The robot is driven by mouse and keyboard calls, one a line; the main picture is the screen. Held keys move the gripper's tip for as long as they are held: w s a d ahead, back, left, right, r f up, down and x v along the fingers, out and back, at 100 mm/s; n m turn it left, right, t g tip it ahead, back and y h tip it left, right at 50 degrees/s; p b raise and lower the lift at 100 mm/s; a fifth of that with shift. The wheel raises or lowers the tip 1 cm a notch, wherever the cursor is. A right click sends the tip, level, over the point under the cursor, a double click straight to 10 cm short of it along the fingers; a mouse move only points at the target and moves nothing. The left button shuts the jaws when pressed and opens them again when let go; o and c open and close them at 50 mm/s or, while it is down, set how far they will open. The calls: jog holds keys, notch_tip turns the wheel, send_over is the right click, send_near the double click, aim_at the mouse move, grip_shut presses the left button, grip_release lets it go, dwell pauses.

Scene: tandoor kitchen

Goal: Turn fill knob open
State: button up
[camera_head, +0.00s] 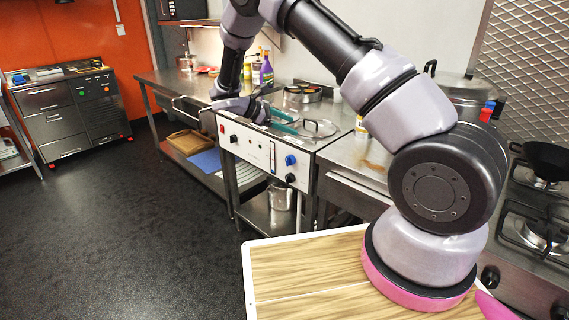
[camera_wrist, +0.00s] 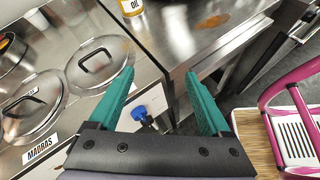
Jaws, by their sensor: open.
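A blue knob (camera_head: 290,160) stands out from the white front panel (camera_head: 258,151) of a steel unit. A black knob (camera_head: 291,178) sits just below it, and another black knob (camera_head: 233,138) is at the panel's left. No label naming the fill knob is readable. My gripper (camera_head: 285,122) has teal fingers and is above the unit's top, behind the panel's upper edge. In the wrist view my gripper (camera_wrist: 160,75) is open with nothing between its fingers. The blue knob (camera_wrist: 138,114) shows there beside the left finger, apart from it as far as I can see.
Lidded round wells are in the unit's top, with one glass lid (camera_head: 319,128) near my fingers and another lid (camera_wrist: 30,105) at the left. An oil container (camera_wrist: 131,7) stands behind. Floor (camera_head: 150,220) in front of the unit is clear. A pink-framed rack (camera_wrist: 295,125) is at the right.

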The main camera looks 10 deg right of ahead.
jog(key=w+a+f+n+t+h, duration=0.2)
jog(key=a+f+n+t+h, duration=0.25)
jog(key=f, duration=0.75)
jog(key=n+t+y, duration=0.2)
jog(key=n+t, duration=0.2)
jog(key=n, duration=0.2)
send_near(289, 161)
jog(key=x, duration=0.8)
jog(key=shift+w, duration=0.3)
jog(key=shift+f+h, duration=0.1)
jog(key=shift+h, duration=0.15)
grip_shut()
